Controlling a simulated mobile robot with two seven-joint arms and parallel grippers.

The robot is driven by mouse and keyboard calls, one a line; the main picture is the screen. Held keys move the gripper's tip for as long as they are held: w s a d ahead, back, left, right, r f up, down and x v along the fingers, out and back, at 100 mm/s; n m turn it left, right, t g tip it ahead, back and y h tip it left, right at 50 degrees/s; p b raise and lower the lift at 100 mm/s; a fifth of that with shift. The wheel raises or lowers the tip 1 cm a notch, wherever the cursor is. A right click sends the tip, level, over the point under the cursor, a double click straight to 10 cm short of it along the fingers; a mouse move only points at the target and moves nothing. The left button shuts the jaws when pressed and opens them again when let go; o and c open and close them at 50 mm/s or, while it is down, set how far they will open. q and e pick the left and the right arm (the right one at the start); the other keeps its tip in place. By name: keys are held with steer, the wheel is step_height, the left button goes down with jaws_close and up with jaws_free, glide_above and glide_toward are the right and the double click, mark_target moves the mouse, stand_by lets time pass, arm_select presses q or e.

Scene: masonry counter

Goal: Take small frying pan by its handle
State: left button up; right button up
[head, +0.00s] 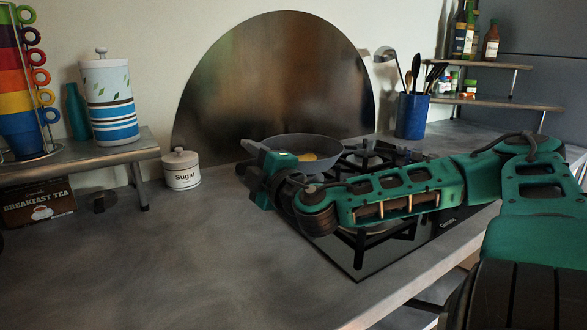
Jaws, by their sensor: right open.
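The small grey frying pan (318,145) sits at the back left of the black gas hob (352,262), with something yellow in it. Its front side and handle are hidden behind my right arm. My right gripper (252,165) is open at the pan's left front, low over the counter. From this view I cannot tell whether the handle lies between its fingers. My left gripper is out of view.
A sugar jar (182,170) stands left of my right gripper. A blue utensil pot (411,116) stands behind the hob to the right. A small shelf (95,159) holds a tall canister (109,98) and stacked coloured mugs (20,80). The front left counter is clear.

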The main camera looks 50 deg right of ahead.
jaws_close()
stand_by(0.5)
stand_by(0.8)
steer(key=shift+r, duration=0.2)
